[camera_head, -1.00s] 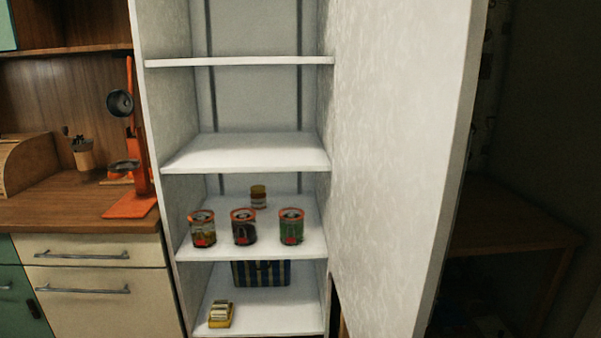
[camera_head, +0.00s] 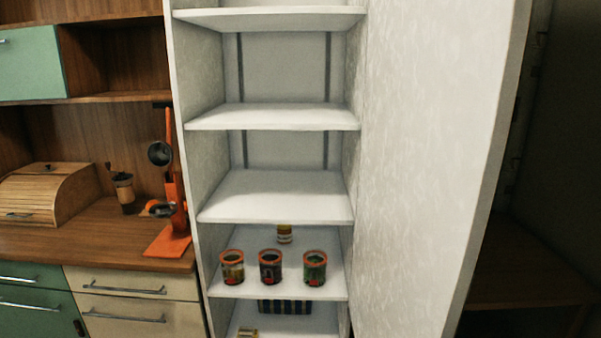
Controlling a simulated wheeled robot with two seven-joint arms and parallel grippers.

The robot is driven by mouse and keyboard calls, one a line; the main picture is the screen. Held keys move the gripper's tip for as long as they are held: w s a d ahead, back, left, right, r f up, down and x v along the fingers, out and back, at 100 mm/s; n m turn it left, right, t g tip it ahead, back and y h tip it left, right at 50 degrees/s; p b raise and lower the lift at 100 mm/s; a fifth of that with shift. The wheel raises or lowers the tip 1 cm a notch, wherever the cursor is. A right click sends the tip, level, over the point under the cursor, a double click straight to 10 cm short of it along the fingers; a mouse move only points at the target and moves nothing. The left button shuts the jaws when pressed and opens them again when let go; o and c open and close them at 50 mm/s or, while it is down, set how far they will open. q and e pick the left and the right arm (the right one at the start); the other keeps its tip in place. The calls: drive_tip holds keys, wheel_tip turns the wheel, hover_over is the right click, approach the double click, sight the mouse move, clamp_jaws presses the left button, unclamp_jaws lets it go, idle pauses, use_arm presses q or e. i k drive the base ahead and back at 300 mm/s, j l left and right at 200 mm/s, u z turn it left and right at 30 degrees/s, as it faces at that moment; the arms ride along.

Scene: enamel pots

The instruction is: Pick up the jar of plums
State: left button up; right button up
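Three jars or cans with orange-red rims stand in a row on a lower shelf of the open white cupboard. The left one (camera_head: 232,267) has a yellowish and red label, the middle one (camera_head: 270,267) is dark, and the right one (camera_head: 314,268) is green. A smaller jar with a yellow lid (camera_head: 284,234) stands behind them, deeper on the same shelf. The labels are too small to read, so I cannot tell which is the plums. Neither of my grippers is in view.
The cupboard door (camera_head: 435,150) stands open at the right. The upper shelves (camera_head: 275,196) are empty. A blue striped box (camera_head: 285,307) and a small yellow item (camera_head: 248,334) are on the shelf below. A counter (camera_head: 95,238) with a bread box (camera_head: 47,193) and an orange utensil stand (camera_head: 168,243) is at the left.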

sight(277, 269)
drive_tip(key=i+l+u, duration=0.2)
drive_tip(key=l, duration=0.55)
drive_tip(key=l+u, duration=0.25)
drive_tip(key=l, duration=0.5)
drive_tip(key=k+j, duration=0.1)
drive_tip(key=j, duration=0.25)
drive_tip(key=k+j, duration=0.1)
drive_tip(key=j, duration=0.2)
drive_tip(key=k+j, duration=0.1)
drive_tip(key=j, duration=0.25)
